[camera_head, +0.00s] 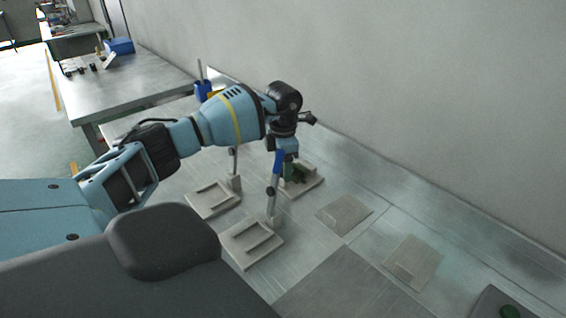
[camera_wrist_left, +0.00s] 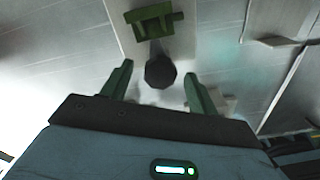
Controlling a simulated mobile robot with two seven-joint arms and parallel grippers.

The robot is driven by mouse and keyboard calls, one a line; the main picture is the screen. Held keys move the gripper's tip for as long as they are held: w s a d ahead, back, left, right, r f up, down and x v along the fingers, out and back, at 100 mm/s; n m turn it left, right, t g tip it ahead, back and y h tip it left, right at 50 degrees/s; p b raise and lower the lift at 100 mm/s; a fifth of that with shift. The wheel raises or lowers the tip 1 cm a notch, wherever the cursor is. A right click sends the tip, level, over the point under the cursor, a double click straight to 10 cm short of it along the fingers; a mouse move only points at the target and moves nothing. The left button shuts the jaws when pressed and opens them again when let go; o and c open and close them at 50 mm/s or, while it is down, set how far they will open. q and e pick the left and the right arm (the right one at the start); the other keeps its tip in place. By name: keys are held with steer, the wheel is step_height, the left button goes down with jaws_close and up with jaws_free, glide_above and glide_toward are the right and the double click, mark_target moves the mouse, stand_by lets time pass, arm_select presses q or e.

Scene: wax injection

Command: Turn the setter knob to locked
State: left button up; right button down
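The setter knob (camera_wrist_left: 160,72) shows in the left wrist view as a dark, many-sided round knob, with a green block (camera_wrist_left: 152,22) just beyond it on a pale base plate (camera_wrist_left: 122,30). My left gripper (camera_wrist_left: 158,80) is open, with one green finger on each side of the knob and a visible gap to both. I cannot tell how deep the knob sits between the fingers. In the head view my left gripper (camera_head: 291,160) points down over a pale plate (camera_head: 312,184) with green parts. The knob itself is hidden there. My right gripper is not in view.
Two pale plates (camera_head: 212,199) (camera_head: 251,252) with upright rods stand left of and in front of the gripper. A blue handle (camera_head: 278,161) tops the nearer rod, close to the gripper. Two flat plates (camera_head: 344,213) (camera_head: 412,262) lie to the right. A wall (camera_head: 420,90) runs behind.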

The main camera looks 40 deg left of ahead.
arm_select(q)
steer(key=shift+r, duration=0.1)
step_height(320, 180, up, 8)
steer(key=shift+f, duration=0.2)
stand_by(0.4)
stand_by(0.5)
